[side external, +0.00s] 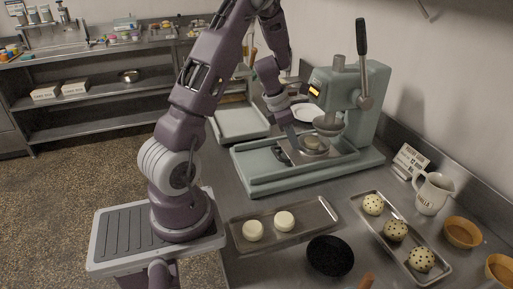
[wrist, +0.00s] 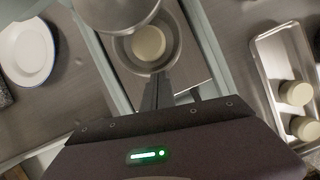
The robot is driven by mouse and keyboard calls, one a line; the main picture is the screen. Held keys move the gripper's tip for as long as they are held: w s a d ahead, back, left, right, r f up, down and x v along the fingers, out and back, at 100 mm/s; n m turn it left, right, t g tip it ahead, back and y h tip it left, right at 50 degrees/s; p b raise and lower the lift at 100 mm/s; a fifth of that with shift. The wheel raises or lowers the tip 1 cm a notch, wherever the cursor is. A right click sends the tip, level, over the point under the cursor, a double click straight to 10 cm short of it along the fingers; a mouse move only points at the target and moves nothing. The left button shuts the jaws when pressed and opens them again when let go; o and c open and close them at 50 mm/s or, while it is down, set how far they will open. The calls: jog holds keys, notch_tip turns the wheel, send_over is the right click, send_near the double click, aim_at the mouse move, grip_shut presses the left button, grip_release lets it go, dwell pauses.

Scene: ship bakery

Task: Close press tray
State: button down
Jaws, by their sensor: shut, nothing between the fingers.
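The press (side external: 345,110) is a pale green machine with a tall lever and a round press head (side external: 328,124). Its metal tray (side external: 292,153) sits on the press base, extending out to the left from under the head. A round dough piece (side external: 312,142) lies in a round cup on the tray; in the wrist view the dough (wrist: 149,43) sits in the cup (wrist: 172,55), partly overlapped by the press head (wrist: 115,8). My gripper (wrist: 158,85) is shut and empty, its fingertips at the near edge of the cup. Whether they touch it is unclear.
A metal tray with two dough rounds (side external: 240,211) and a black round dish (side external: 330,256) lie in front. A tray of several speckled balls (side external: 416,271), a white jug (side external: 432,193) and tan bowls (side external: 462,232) stand right. A white plate (wrist: 27,51) is behind.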

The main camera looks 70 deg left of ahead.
jog(key=s+a+v, duration=0.1)
jog(key=a+v, duration=0.1)
jog(key=v, duration=0.8)
jog(key=x, duration=1)
jog(key=shift+w+d+f, duration=0.15)
jog(key=shift+w, duration=0.05)
jog(key=shift+w, duration=0.15)
